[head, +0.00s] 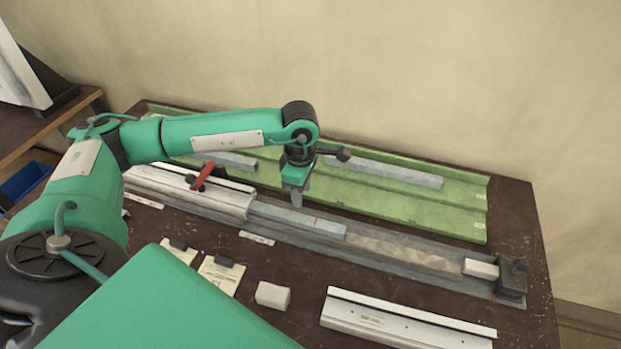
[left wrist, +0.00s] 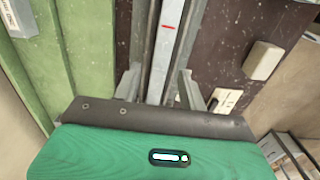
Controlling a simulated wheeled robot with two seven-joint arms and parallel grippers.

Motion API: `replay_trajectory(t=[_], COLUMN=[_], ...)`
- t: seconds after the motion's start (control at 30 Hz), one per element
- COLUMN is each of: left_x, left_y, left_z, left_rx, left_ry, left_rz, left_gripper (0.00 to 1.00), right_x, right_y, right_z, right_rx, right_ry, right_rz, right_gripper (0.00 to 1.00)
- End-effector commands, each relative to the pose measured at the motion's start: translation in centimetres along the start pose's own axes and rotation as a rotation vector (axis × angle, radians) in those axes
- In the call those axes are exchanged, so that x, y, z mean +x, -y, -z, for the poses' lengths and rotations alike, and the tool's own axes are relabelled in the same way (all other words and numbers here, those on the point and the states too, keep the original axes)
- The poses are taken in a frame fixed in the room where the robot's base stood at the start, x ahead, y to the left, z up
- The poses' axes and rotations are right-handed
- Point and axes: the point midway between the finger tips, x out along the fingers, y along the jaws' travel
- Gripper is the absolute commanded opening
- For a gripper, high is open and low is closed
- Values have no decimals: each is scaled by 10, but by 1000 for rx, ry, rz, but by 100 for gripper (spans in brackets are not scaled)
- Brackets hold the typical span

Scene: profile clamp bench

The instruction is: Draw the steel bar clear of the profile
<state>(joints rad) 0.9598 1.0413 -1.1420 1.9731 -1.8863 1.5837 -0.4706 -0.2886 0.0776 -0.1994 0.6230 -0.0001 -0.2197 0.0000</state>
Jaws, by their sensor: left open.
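The steel bar (head: 322,227) is a long grey bar with a red mark across it, sticking out of the right end of the silver profile (head: 225,200). A red lever (head: 203,177) stands slanted on the profile's clamp. My left gripper (head: 296,200) is over the bar, between the profile's end and the red mark, pointing down. In the left wrist view, the bar (left wrist: 170,22) runs between the two open fingers of the gripper (left wrist: 157,86), with gaps visible beside it. The exact height of the fingertips is hard to tell. My right gripper is not in view.
A grey channel (head: 400,250) continues right to a white block and black end stop (head: 512,278). A green tray (head: 450,210) with grey bars lies behind. A white block (head: 272,295), cards and a white rail (head: 400,325) lie in front.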

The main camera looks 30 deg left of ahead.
Motion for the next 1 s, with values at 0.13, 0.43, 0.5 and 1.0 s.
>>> replay_trajectory(t=[0.13,0.43,0.5,1.0], left_x=[4,22,28,70], left_y=[0,0,0,0], left_z=[0,0,0,0], left_rx=[0,0,-1,0], left_ry=[0,0,0,1], left_rz=[1,1,1,1], left_gripper=[42,42,42,42], right_x=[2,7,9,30], right_y=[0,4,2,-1], right_z=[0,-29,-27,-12], right_rx=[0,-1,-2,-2], right_ry=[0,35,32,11], right_rz=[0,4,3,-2], right_gripper=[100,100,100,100])
